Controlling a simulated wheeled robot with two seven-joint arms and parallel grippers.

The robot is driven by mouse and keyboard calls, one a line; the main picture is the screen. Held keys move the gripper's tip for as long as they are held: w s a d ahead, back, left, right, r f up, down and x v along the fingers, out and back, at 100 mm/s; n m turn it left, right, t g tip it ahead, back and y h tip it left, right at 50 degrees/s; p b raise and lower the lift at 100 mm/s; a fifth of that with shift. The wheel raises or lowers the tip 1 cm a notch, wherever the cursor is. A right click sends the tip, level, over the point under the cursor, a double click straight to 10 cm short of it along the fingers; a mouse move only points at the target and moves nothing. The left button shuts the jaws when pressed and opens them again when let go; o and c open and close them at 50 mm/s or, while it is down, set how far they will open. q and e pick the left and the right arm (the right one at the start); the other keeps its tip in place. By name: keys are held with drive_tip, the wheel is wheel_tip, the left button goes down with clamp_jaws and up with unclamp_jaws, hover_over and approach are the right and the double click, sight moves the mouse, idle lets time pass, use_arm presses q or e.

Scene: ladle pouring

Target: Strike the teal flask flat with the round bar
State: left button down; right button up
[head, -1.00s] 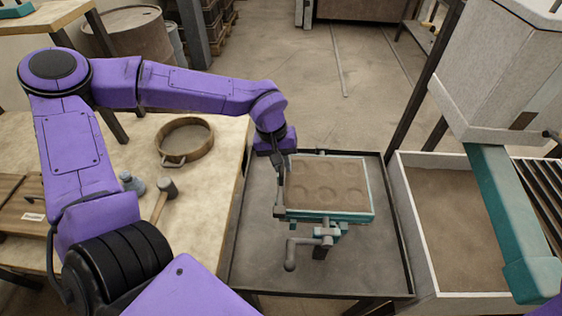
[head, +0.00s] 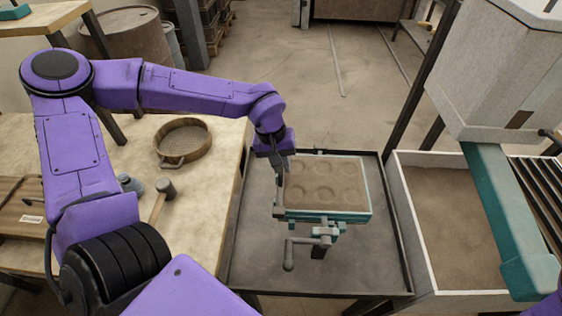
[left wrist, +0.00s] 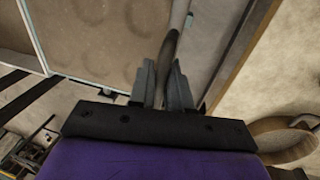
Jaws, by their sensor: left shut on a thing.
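The teal flask (head: 330,214) stands on a dark metal tray table, filled with brown sand (head: 335,176). The sand has several round hollows in its top; a corner of it also shows in the left wrist view (left wrist: 100,35). My left gripper (head: 279,168) is at the flask's left edge. My right gripper is out of view.
A grey crank (head: 290,254) sticks out in front of the flask. The left bench holds a round sieve (head: 183,140), a mallet (head: 164,190) and a small grey-blue object (head: 130,185). A sand bin (head: 450,215) stands right, beneath a hopper with a teal chute (head: 505,210).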

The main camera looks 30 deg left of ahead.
sight(312, 183)
use_arm(q)
drive_tip(key=shift+f, duration=0.65)
drive_tip(key=shift+d, duration=0.1)
drive_tip(key=shift+w+d, duration=0.15)
drive_tip(key=shift+w+d+b, duration=0.3)
drive_tip(key=shift+d, duration=0.3)
drive_tip(key=shift+w+d+b, duration=0.3)
drive_tip(key=shift+d, duration=0.25)
drive_tip(key=shift+w+d, duration=0.3)
drive_tip(key=shift+d, duration=0.2)
drive_tip(key=shift+w+d, duration=0.25)
drive_tip(key=shift+d, duration=0.2)
drive_tip(key=shift+w+d+f, duration=0.1)
drive_tip(key=shift+w+d, duration=0.35)
drive_tip(key=shift+d, duration=0.35)
drive_tip(key=shift+w+d+f, duration=0.1)
drive_tip(key=shift+w+d, duration=0.35)
drive_tip(key=shift+d, duration=0.3)
drive_tip(key=shift+s+a+r+p, duration=0.1)
drive_tip(key=shift+r+p, duration=0.05)
drive_tip(key=shift+p, duration=0.4)
